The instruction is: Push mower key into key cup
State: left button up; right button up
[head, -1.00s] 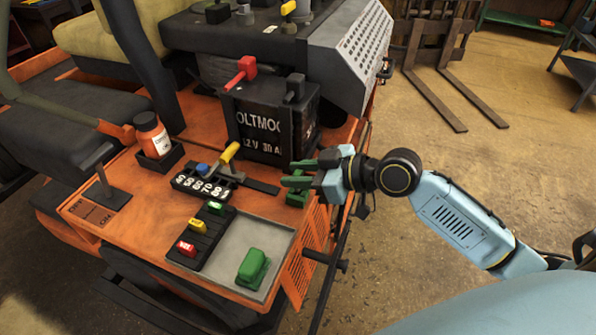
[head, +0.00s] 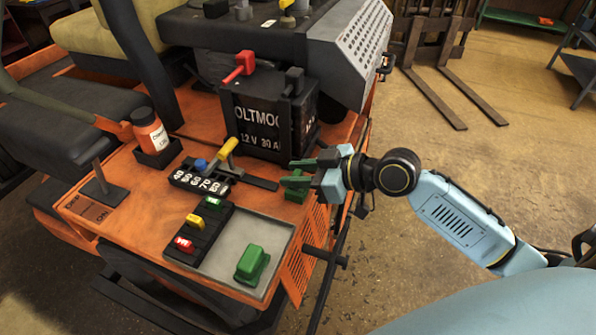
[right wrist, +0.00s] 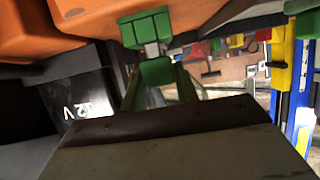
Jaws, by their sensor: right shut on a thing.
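My right gripper (head: 303,172) is at the right edge of the orange mower deck, beside the black battery. In the right wrist view its green fingers (right wrist: 158,88) are shut on the green head of the mower key (right wrist: 156,72). A short metal shank (right wrist: 153,49) runs from the key head toward a green block, seemingly the key cup (right wrist: 145,27), against the orange deck. How deep the shank sits is unclear. My left gripper is out of view.
The battery (head: 265,140) with red and black terminal parts stands close behind the gripper. The deck also holds a yellow-handled lever (head: 228,147), an orange bottle (head: 150,131), coloured switches (head: 202,222) and a grey tray (head: 217,262) with a green block (head: 252,264).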

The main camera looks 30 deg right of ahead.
jog(key=shift+f+b, duration=0.4)
jog(key=shift+f, duration=0.15)
jog(key=o, duration=1)
jog(key=shift+o, duration=0.2)
jog(key=shift+s, duration=0.1)
jog(key=b+v, duration=0.2)
jog(key=v, duration=1.1)
jog(key=shift+r, duration=0.2)
